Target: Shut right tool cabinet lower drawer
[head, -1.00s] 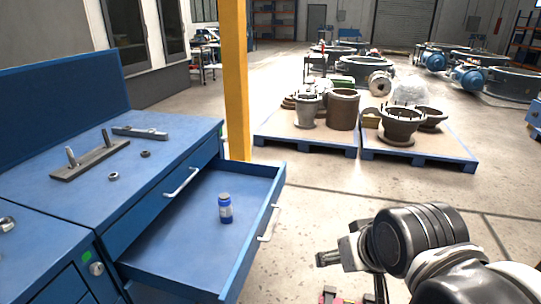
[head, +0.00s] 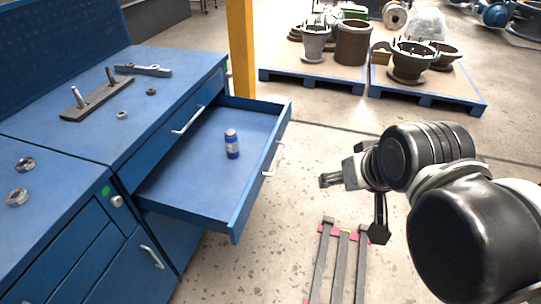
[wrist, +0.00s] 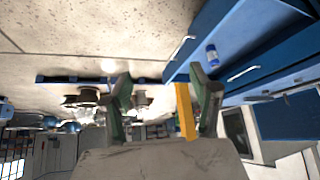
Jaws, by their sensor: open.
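The blue right tool cabinet (head: 150,90) stands at the left. Its lower drawer (head: 190,200) is pulled far out, with a pale bar handle (head: 273,160) on its front. A small blue bottle with a tan cap (head: 232,144) stands upright inside. The drawer above, with its own handle (head: 187,119), is shut. My gripper (head: 352,208) is open and empty, to the right of the lower drawer's front and apart from it. In the wrist view, my gripper's fingers (wrist: 160,82) are spread, and the open drawer with the bottle (wrist: 212,54) is at upper right.
Metal parts and rings lie on the cabinet top (head: 60,135). Another blue cabinet (head: 60,240) adjoins at lower left. A yellow post (head: 241,50) stands behind the drawer. Metal bars (head: 340,265) lie low at the front. Loaded pallets (head: 312,82) are farther back; floor between is clear.

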